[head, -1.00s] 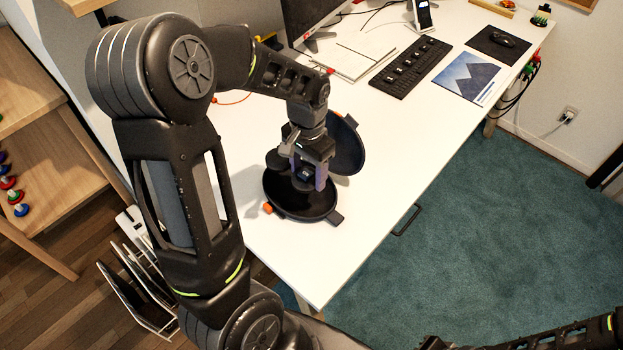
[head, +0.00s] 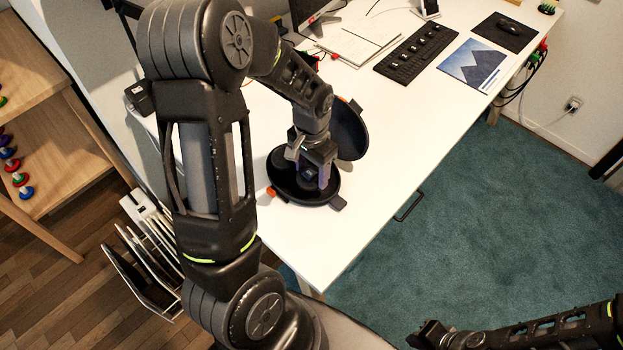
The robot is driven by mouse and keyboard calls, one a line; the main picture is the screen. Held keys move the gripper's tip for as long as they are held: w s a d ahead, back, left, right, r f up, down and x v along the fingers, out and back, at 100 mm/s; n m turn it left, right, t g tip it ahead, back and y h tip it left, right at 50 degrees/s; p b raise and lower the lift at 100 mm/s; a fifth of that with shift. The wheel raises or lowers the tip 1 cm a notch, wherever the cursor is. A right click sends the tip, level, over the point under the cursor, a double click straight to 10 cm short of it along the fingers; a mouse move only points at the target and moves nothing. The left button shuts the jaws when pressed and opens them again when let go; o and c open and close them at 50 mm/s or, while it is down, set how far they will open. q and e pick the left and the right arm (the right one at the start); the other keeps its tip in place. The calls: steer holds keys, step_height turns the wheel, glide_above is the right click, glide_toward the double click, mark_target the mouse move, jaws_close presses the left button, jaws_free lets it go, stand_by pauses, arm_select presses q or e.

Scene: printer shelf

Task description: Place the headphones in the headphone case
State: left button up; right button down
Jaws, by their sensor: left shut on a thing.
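The headphone case lies open on the white desk, with its dark round bottom shell (head: 300,199) towards me and its lid (head: 349,132) standing open behind. My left gripper (head: 316,181) points down into the bottom shell and is shut on the dark headphones (head: 286,160). The headphones are at or inside the shell's rim. They are dark against dark and partly hidden by the gripper, so I cannot tell if they touch the shell's floor. My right gripper (head: 427,336) is low at the bottom right, over the carpet and away from the desk. Its jaws are unclear.
The white desk (head: 385,165) is clear to the right of the case. A keyboard (head: 416,50), a mountain picture (head: 472,65), a mouse (head: 510,25) and an open notebook (head: 358,42) lie further back. A wooden shelf (head: 62,160) and a file rack (head: 145,262) stand at the left.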

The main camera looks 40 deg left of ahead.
arm_select(q)
steer(key=shift+f, duration=2.05)
steer(key=shift+f, duration=0.2)
steer(key=o, duration=1.3)
steer(key=shift+r, duration=0.1)
step_height(320, 180, up, 12)
steer(key=shift+r+b, duration=0.1)
steer(key=shift+b, duration=0.35)
